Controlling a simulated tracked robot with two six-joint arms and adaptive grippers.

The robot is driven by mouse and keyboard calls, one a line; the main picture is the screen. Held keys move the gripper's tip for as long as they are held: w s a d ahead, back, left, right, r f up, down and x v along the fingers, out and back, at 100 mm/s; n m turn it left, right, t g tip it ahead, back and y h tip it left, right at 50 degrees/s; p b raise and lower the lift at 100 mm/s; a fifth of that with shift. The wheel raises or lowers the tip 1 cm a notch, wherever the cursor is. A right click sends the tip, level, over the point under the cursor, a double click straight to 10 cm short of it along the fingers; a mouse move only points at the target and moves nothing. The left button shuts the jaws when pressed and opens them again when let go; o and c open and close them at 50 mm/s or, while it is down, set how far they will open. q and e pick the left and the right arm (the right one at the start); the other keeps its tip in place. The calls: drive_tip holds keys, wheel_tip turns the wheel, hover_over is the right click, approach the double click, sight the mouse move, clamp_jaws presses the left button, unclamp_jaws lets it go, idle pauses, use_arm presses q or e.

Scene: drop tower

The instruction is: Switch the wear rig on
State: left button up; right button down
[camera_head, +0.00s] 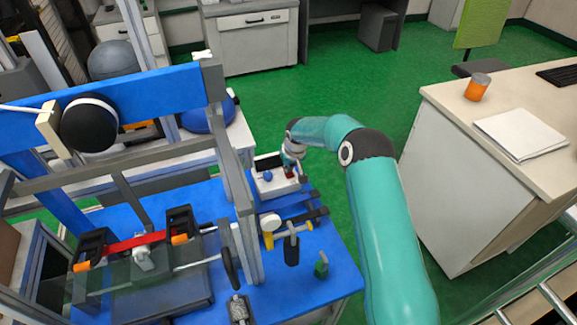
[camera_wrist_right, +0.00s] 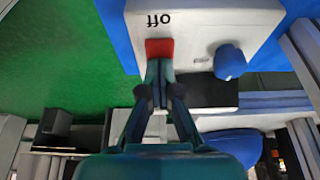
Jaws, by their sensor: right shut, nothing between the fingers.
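A white control box (camera_head: 268,188) stands on the blue bench beside the frame in the head view. In the right wrist view the white box (camera_wrist_right: 200,25) fills the top, with the word "off" upside down on it. A red rocker switch (camera_wrist_right: 160,46) sits by that word, and a blue knob (camera_wrist_right: 229,62) is to its right. My right gripper (camera_wrist_right: 160,64) is shut and empty, its fingertips at the lower edge of the red switch; I cannot tell whether they touch. In the head view my right gripper (camera_head: 289,166) is over the box, partly hiding it. My left gripper is not in view.
A blue and grey frame (camera_head: 150,92) rises to the left of the box. A T-shaped tool (camera_head: 290,240) and a small green item (camera_head: 321,266) are on the blue bench (camera_head: 335,280) nearer me. A pale desk (camera_head: 455,105) stands at right, with green floor between.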

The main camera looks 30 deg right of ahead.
sight(290, 175)
drive_tip(key=shift+r, duration=0.3)
drive_tip(key=p+v, duration=0.1)
drive_tip(key=v, duration=0.3)
drive_tip(key=b+v, duration=0.1)
drive_tip(key=v, duration=0.8)
drive_tip(key=shift+s, duration=0.25)
